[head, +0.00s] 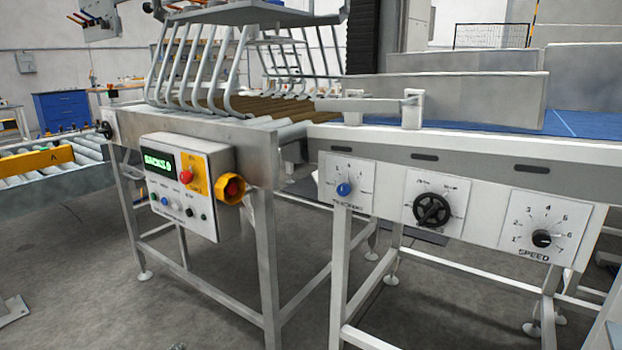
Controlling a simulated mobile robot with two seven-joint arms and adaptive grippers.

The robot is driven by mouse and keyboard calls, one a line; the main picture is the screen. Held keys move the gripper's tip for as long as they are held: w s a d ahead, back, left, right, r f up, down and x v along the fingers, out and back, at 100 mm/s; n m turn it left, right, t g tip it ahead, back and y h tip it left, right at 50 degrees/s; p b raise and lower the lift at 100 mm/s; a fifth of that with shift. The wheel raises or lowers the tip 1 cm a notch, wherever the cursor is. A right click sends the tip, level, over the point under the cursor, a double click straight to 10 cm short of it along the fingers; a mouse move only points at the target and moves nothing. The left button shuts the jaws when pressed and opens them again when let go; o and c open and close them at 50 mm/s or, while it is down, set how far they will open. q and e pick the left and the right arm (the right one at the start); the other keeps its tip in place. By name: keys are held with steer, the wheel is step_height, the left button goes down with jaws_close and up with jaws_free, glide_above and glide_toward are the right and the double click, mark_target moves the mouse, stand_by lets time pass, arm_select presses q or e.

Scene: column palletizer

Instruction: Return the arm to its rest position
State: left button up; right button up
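Neither of my grippers can be made out in the head view, and no arm of mine clearly reaches in from the left or right. A control box (205,185) hangs on the front of the roller table frame. It has a green lit display (160,163), a red button on a yellow plate (187,177), and a larger red and yellow knob (232,189) on its side. To its right, the conveyor's side panel carries a blue knob (344,190), a black handwheel (431,210) and a black SPEED dial (541,239).
Metal guide walls (470,97) stand over the blue belt (585,124). Another roller conveyor (50,165) is at the left, with a blue cabinet (62,110) behind. The floor in front is mostly clear.

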arm_select(q)
steer(key=s+a+f+n+g+y, duration=0.1)
steer(key=s+a+f+n+g, duration=0.2)
steer(key=s+a, duration=0.45)
steer(key=s+a+f+n+g+y, duration=0.1)
steer(key=s+a+f+n+g, duration=0.25)
steer(key=s, duration=0.65)
steer(key=s+a+f+n+g, duration=0.1)
steer(key=s+a+f+n, duration=0.2)
steer(key=s+a+f, duration=0.35)
steer(key=s+d+f+n+h, duration=0.1)
steer(key=s+d+f, duration=0.1)
steer(key=s+d, duration=0.3)
steer(key=d, duration=0.3)
steer(key=shift+s+d+n, duration=0.15)
steer(key=shift+n, duration=0.2)
steer(key=d, duration=0.3)
steer(key=d+f+n+h, duration=0.1)
steer(key=d, duration=0.3)
steer(key=s+d+f+h, duration=0.1)
steer(key=d, duration=0.3)
steer(key=shift+d+f, duration=0.2)
steer(key=shift+c, duration=0.2)
